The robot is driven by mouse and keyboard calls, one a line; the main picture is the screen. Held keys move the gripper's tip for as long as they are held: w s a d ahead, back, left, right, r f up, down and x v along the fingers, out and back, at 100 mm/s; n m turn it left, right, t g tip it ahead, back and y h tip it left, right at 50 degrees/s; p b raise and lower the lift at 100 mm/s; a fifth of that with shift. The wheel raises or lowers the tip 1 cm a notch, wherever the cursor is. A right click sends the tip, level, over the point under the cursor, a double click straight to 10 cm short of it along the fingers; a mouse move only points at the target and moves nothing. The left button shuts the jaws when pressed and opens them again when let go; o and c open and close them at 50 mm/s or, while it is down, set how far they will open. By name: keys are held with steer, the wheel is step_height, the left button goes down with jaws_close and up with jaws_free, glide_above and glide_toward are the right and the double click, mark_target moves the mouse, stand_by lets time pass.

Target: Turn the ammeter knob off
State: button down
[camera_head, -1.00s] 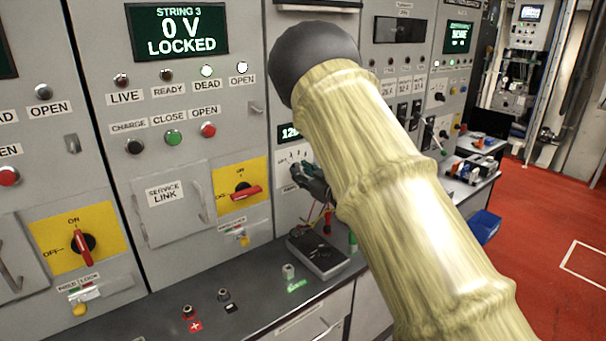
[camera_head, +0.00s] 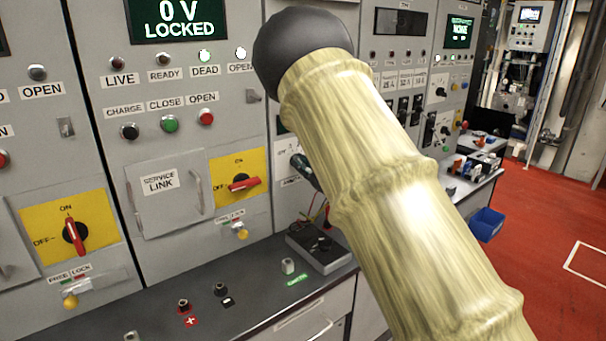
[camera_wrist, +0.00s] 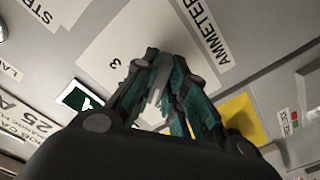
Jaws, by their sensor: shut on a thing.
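The ammeter panel shows in the wrist view as a pale plate (camera_wrist: 118,52) bearing a "3", with an AMMETER label (camera_wrist: 213,32) beside it. My gripper (camera_wrist: 160,75) has its teal and dark fingers closed in at this plate. The ammeter knob is mostly hidden between the fingers, so its pointer direction cannot be read. In the head view, my gripper (camera_head: 305,170) is at the small white ammeter plate (camera_head: 285,151), partly covered by my arm.
A yellow switch plate with a red handle (camera_head: 241,184) is left of the ammeter. Below, the bench holds a grey meter box (camera_head: 322,250) with wires above it. My pale arm covers much of the panel to the right. Red floor (camera_head: 545,220) lies open at right.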

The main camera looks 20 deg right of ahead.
steer(key=shift+n+b, duration=1)
steer(key=c, duration=1.5)
jaws_free()
steer(key=shift+o, duration=0.2)
steer(key=v, duration=1.2)
